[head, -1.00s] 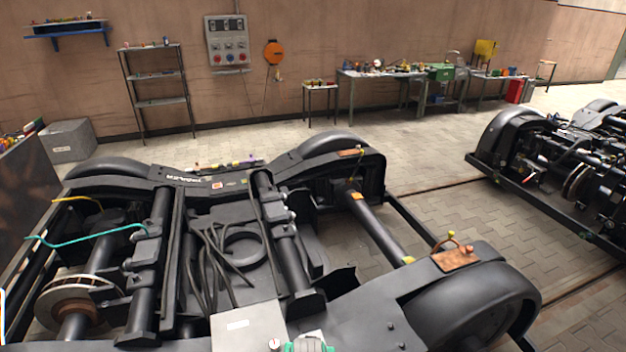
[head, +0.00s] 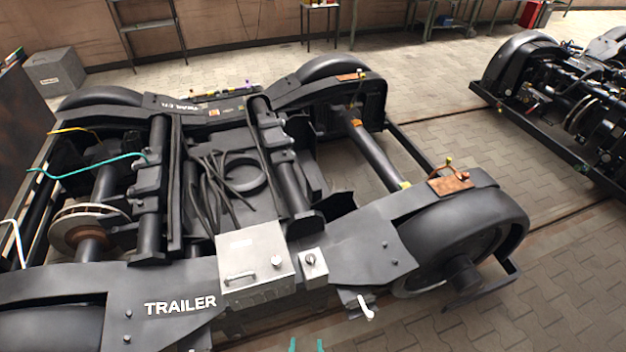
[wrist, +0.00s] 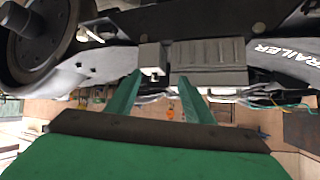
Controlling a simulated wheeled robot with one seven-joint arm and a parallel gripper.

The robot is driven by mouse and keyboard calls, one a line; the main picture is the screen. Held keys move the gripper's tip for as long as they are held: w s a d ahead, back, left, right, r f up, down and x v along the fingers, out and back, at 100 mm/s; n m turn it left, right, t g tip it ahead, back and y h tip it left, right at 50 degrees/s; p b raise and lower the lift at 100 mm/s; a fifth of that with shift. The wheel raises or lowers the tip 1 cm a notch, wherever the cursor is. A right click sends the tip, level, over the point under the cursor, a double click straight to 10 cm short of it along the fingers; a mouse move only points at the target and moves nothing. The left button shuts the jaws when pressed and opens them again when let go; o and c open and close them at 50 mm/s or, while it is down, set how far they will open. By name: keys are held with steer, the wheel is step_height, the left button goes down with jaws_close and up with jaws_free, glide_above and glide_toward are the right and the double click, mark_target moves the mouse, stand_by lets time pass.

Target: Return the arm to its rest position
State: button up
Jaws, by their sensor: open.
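My gripper shows at the bottom edge of the head view as two green fingertips (head: 306,344), spread apart. In the wrist view its green fingers (wrist: 158,98) are open with nothing between them. The wrist picture looks upside down. Beyond the fingers are a small grey box with a knob (wrist: 152,60) and a larger ribbed grey box (wrist: 208,62) on the bogie. In the head view the large metal box (head: 255,266) has a handle, and the small switch box (head: 312,264) sits to its right. My gripper is apart from both. The rest of my arm is hidden in the head view.
The black trailer bogie (head: 370,240) fills the space in front of me. A white lever (head: 366,308) hangs from its near side. A teal cable (head: 90,163) lies at left. Another bogie (head: 570,100) stands at right, with clear paved floor (head: 560,255) nearby.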

steer(key=s+d+r+n+t, duration=0.1)
steer(key=s+r+t, duration=0.3)
steer(key=s+r, duration=1.2)
steer(key=shift+d+r, duration=0.3)
steer(key=shift+r, duration=0.15)
stand_by(2.0)
